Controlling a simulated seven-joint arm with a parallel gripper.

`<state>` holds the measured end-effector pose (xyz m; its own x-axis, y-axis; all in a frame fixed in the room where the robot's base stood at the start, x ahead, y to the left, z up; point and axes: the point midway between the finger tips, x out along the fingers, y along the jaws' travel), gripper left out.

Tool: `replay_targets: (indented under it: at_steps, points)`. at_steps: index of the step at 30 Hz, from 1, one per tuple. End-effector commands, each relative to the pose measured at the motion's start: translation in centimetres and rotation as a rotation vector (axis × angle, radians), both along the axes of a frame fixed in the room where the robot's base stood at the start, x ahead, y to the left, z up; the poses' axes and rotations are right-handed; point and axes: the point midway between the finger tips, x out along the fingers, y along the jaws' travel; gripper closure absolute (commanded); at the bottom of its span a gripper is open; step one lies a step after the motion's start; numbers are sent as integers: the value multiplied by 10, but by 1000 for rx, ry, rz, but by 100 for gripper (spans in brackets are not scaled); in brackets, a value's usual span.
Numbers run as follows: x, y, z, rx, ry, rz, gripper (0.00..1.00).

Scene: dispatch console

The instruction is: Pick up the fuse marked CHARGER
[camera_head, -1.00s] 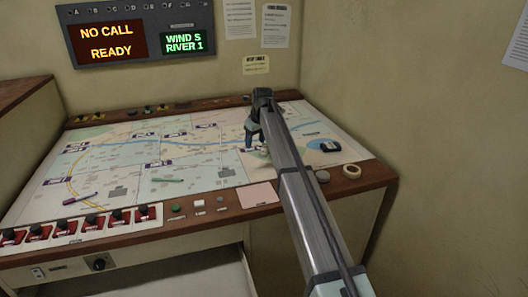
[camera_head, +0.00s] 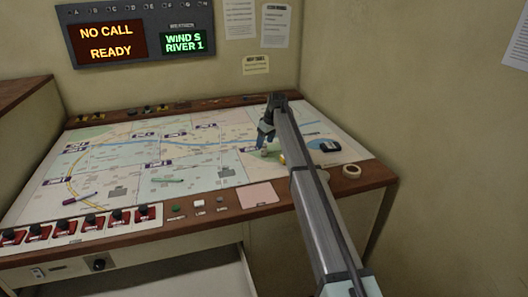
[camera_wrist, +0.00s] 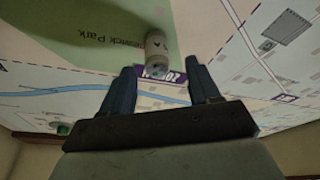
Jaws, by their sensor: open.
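My gripper (camera_head: 265,145) is low over the right part of the map, and its jaws are open and empty. In the wrist view its two fingers (camera_wrist: 160,72) stand apart. A small pale cylinder with a metal end (camera_wrist: 156,45), which looks like a fuse, is just beyond the fingertips, roughly centred between them. Dark marks on its side are too small to read, so I cannot tell whether it says CHARGER. In the head view the gripper and arm largely hide that spot.
A yellow thing (camera_head: 282,158) shows beside the arm. Red switches (camera_head: 90,222) line the front left edge. A pink note (camera_head: 257,195) lies in front.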

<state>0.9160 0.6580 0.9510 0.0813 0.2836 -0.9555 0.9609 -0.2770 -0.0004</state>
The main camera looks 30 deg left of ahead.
Motion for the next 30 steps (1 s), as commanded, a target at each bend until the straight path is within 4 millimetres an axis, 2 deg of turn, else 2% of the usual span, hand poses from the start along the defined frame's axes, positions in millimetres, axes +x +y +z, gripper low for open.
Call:
replay_targets:
  at_steps: [7, 17, 24, 30]
  points:
    - [2, 4, -12, 0, 0, 0, 39]
    - [8, 15, -50, 0, 0, 0, 39]
    - [8, 15, -53, 0, -1, 0, 39]
    - [8, 15, -52, 0, -1, 0, 56]
